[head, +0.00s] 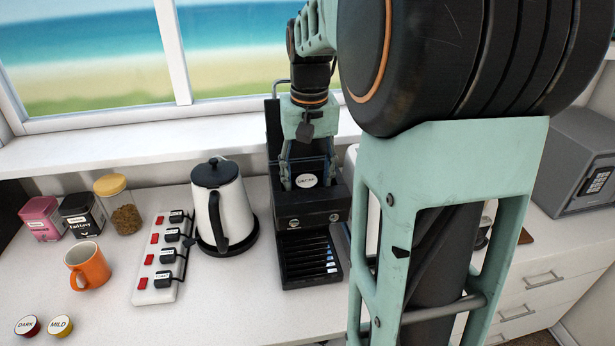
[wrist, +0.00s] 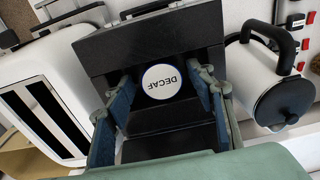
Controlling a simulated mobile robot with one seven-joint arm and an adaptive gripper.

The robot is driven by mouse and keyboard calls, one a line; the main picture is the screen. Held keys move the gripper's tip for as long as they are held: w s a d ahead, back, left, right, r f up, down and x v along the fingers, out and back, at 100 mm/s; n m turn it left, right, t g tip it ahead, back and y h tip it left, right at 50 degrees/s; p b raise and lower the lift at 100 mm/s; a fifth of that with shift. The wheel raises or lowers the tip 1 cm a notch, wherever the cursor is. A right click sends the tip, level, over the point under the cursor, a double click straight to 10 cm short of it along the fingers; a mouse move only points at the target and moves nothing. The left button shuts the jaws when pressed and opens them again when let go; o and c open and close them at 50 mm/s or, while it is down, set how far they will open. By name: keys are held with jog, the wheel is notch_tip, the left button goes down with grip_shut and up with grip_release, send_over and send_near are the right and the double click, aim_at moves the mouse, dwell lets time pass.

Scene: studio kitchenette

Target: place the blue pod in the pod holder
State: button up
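The blue pod (wrist: 162,81), with a white lid marked DECAF and a blue rim, lies lid up at the top of the black coffee machine (head: 310,215). It also shows in the head view (head: 306,181). The pod appears to sit in the machine's pod holder; the holder itself is hidden under it, so I cannot tell how fully it is seated. My gripper (head: 306,172) is over the machine, pointing down. Its two fingers, also in the wrist view (wrist: 165,92), are spread on either side of the pod, with gaps between them and the pod.
A white kettle (head: 235,205) stands just left of the machine, beside a power strip (head: 160,258) with plugs. A white toaster (wrist: 45,95) stands on the machine's other side. Dark (head: 27,326) and mild (head: 60,326) pods lie front left near an orange mug (head: 90,268).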

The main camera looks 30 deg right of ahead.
aim_at(308, 184)
notch_tip(308, 184, up, 12)
jog(key=shift+s+r, duration=0.2)
jog(key=shift+s, duration=0.2)
jog(key=shift+a, duration=0.15)
dwell(0.4)
